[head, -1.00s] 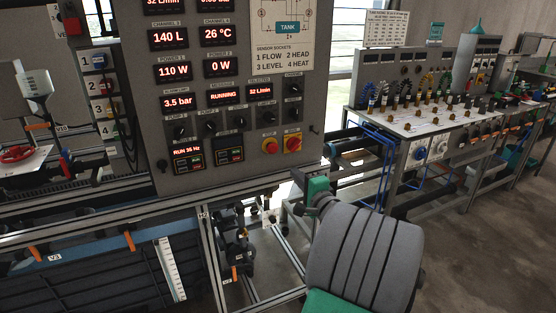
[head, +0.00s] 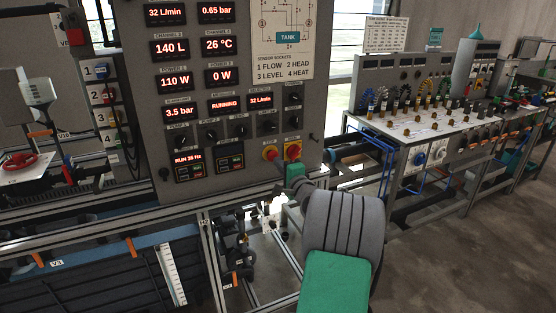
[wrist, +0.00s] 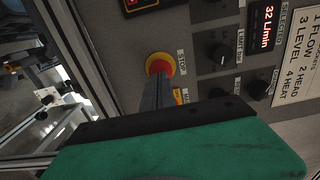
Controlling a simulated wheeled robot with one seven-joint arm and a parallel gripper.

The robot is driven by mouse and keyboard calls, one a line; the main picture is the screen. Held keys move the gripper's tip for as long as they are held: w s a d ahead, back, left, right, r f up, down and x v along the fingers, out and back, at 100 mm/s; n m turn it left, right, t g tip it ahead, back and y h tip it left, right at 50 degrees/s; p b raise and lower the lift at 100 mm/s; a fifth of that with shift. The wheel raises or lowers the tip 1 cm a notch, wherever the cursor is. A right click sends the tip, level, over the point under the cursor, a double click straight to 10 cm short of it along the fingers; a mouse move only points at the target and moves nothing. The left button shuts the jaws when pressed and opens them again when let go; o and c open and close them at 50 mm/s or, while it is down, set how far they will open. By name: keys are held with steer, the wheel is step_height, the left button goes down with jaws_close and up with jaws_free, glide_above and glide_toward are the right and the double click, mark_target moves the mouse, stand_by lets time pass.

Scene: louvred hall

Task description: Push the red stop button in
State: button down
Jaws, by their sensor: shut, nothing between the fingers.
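The red stop button (head: 270,153) sits on a yellow ring low on the right of the grey control panel. In the wrist view the red button (wrist: 157,66) shows just beyond my fingertips, partly covered by them. My gripper (head: 279,163) is shut and empty, pointing at the panel just below and right of the button. In the wrist view its dark fingers (wrist: 157,82) overlap the lower part of the button. I cannot tell whether they touch it. The panel's message display (head: 222,105) reads RUNNING.
A red and yellow rotary switch (head: 293,151) sits right beside the stop button. Black knobs (head: 267,126) are above. Metal frame rails run below the panel. A bench with several coloured cables (head: 420,115) stands to the right, with open floor in front.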

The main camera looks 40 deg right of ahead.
steer(key=shift+x, duration=0.85)
